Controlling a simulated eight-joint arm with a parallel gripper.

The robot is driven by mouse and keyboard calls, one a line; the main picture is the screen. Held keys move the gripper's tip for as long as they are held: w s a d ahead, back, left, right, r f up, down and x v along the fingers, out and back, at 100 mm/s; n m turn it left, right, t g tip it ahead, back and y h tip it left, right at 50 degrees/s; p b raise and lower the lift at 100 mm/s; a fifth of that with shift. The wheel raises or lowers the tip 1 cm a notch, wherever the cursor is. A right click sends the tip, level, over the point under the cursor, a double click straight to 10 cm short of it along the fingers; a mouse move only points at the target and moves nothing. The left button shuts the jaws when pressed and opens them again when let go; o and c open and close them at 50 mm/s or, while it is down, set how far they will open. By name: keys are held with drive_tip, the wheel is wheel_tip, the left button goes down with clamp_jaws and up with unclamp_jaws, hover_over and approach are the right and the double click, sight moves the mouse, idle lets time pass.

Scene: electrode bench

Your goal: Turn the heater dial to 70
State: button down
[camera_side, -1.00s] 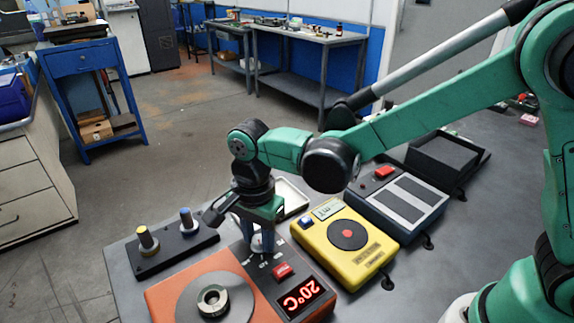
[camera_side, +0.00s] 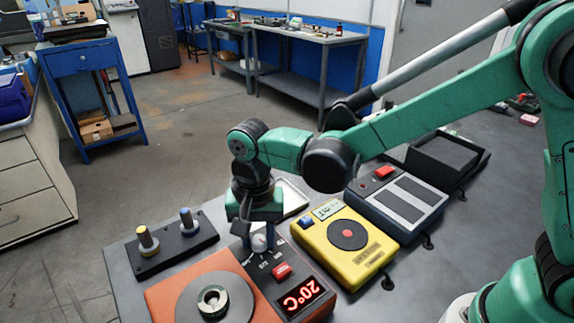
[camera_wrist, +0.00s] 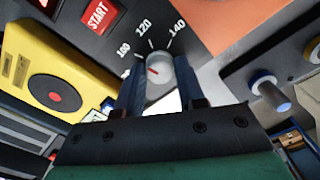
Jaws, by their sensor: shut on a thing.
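The orange heater (camera_side: 163,298) stands at the front of the bench, with a round plate holding a ring-shaped part. Its dark panel carries a red START button (camera_wrist: 97,15), a red display (camera_side: 302,298) reading 20°C upside down, and a pale heater dial (camera_wrist: 158,74). The dial also shows in the side view (camera_side: 259,243). My gripper (camera_wrist: 158,90) points down, with one finger on each side of the dial, shut on it. The dial's short red mark points towards the left. Printed 100, 120 and 140 show around it; a lower label is partly hidden by a finger.
A yellow device (camera_side: 325,251) stands right of the heater, with a grey balance-like device (camera_side: 398,200) beyond it. A dark block (camera_side: 175,245) with yellow and blue knobs lies to the left. A white tray (camera_side: 294,196) is behind my gripper.

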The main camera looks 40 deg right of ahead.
sight(259, 238)
drive_tip(key=n, duration=0.5)
drive_tip(key=shift+n, duration=0.3)
drive_tip(key=n, duration=0.5)
drive_tip(key=shift+n, duration=0.3)
drive_tip(key=c, duration=0.5)
unclamp_jaws()
drive_tip(key=shift+c, duration=0.2)
drive_tip(key=shift+r, duration=2.85)
